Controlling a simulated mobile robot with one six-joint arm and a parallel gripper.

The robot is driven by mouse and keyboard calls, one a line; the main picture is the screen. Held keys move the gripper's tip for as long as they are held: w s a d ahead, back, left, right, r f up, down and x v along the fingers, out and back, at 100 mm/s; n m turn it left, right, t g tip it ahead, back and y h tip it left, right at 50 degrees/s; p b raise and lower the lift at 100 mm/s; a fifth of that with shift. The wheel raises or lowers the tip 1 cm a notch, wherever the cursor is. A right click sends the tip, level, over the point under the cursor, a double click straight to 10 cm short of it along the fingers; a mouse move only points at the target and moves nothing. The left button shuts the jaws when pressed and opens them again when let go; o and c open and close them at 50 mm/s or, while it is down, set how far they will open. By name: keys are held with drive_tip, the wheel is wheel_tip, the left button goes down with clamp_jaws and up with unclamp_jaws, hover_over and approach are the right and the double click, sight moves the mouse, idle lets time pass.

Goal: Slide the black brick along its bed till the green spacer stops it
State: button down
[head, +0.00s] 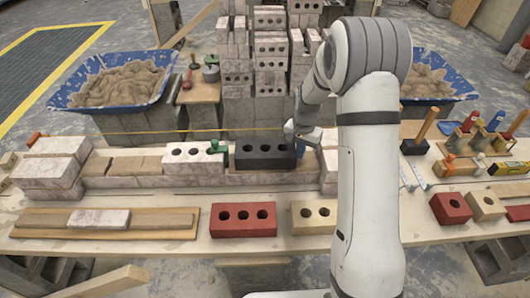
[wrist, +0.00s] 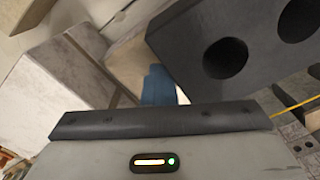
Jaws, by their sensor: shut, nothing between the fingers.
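The black brick (head: 265,155), with three holes, lies on its bed in the middle of the low wall. The green spacer (head: 217,147) stands to its left, at the right end of a pale holed brick (head: 190,155). A narrow gap seems to show between spacer and black brick. My gripper (head: 312,140) is shut and empty at the black brick's right end. In the wrist view its blue fingertips (wrist: 158,85) are beside the end of the black brick (wrist: 230,50); I cannot tell if they touch. The spacer is out of the wrist view.
Pale bricks (head: 55,165) rise at the wall's left end. A yellow line (head: 140,133) runs behind the wall. A red brick (head: 243,219) and a tan brick (head: 313,217) lie in front. Blue mortar tubs (head: 112,80) stand behind. Tools crowd the right side.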

drive_tip(key=shift+a, duration=1.35)
idle(0.4)
drive_tip(key=shift+d, duration=0.15)
drive_tip(key=shift+d, duration=0.65)
wheel_tip(320, 180, up, 9)
drive_tip(key=p, duration=0.5)
drive_tip(key=shift+p, duration=0.4)
drive_tip(key=s+d+r+n+t, duration=0.1)
drive_tip(key=s+r+n, duration=0.2)
drive_tip(key=s+r, duration=1)
drive_tip(key=s+d+r+n+t, duration=0.1)
drive_tip(key=s+r+n, duration=0.2)
drive_tip(key=s, duration=1.2)
drive_tip(key=shift+s+r+t+p, duration=0.3)
drive_tip(key=shift+r+p, duration=0.15)
drive_tip(key=shift+r, duration=0.15)
